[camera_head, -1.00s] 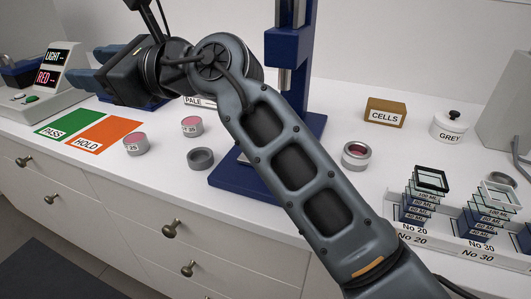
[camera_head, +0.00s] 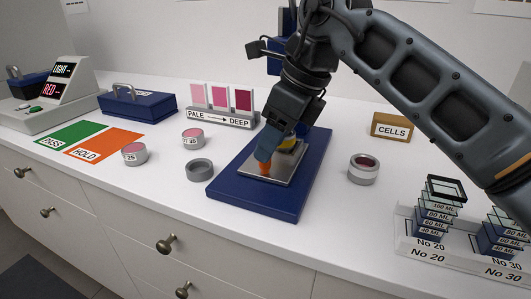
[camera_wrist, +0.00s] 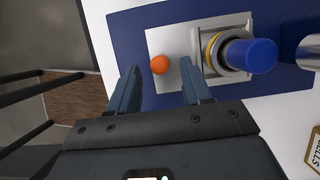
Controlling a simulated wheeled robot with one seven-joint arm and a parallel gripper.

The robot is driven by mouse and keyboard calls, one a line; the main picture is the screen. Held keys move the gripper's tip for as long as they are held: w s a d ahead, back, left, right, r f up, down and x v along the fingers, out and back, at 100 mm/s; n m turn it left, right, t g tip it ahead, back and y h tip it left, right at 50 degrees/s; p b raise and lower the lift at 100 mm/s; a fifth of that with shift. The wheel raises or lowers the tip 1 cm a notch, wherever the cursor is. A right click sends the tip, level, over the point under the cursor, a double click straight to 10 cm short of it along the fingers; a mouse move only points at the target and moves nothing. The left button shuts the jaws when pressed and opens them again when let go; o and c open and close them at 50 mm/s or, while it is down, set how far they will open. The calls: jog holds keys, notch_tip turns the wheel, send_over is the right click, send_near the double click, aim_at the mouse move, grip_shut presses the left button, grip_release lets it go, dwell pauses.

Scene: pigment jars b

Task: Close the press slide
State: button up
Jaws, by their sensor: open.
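The press has a dark blue base (camera_head: 236,196), which also shows in the wrist view (camera_wrist: 128,28). Its silver slide plate (camera_head: 291,164) lies on the base, with an orange knob (camera_head: 264,168) near its front end. In the wrist view the plate (camera_wrist: 168,40) and orange knob (camera_wrist: 159,64) are clear. Behind the knob are a yellow ring (camera_wrist: 211,50) and a blue cylinder (camera_wrist: 250,55). My gripper (camera_wrist: 160,72) points down, open, with its blue fingers either side of the knob and a gap visible on both sides. My arm hides part of the press column in the head view.
A grey empty dish (camera_head: 200,170) and two pink jars (camera_head: 134,154) (camera_head: 193,138) stand left of the press. A lidded jar (camera_head: 363,169) stands right of it, near the CELLS box (camera_head: 391,128) and filter racks (camera_head: 425,238). The front counter strip is clear.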

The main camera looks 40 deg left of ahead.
jog(key=shift+x, duration=1.75)
